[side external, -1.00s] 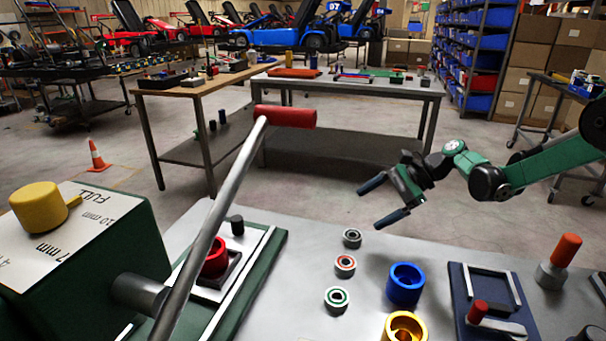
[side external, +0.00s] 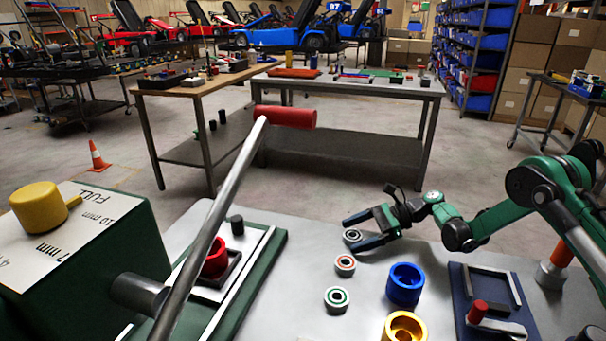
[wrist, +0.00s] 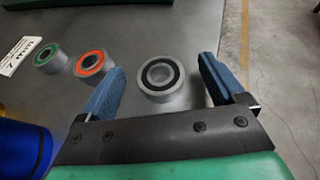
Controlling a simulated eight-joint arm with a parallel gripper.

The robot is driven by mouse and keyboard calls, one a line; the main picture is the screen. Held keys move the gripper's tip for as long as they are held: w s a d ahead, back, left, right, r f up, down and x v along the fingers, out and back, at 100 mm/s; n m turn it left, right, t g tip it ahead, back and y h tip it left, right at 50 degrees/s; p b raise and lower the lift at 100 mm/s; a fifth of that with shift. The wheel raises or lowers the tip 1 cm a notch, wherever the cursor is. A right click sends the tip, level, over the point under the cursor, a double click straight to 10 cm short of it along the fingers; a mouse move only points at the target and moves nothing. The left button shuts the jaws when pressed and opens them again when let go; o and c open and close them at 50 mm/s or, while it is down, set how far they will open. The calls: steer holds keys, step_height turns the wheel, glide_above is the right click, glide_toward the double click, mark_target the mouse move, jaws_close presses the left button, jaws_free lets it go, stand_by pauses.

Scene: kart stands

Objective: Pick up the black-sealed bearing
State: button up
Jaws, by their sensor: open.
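The black-sealed bearing (side external: 352,236) is a small silver ring with a black seal, lying flat at the far end of a row of bearings on the grey bench. In the wrist view the black-sealed bearing (wrist: 161,76) lies between and slightly beyond my two blue fingers. My gripper (side external: 357,233) is open around it, one finger on each side, in the side external view. The open gripper also shows in the wrist view (wrist: 160,88), with clear gaps between fingers and bearing. Whether the fingers are fully down at bench height I cannot tell.
A red-sealed bearing (side external: 345,265) sits close to my near finger, and a green-sealed bearing (side external: 337,299) beyond it. A blue cup (side external: 404,285), a gold cup (side external: 404,327) and a blue fixture (side external: 491,301) stand nearby. The press lever (side external: 215,225) rises at left.

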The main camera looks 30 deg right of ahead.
jaws_close()
steer(key=shift+r, duration=0.2)
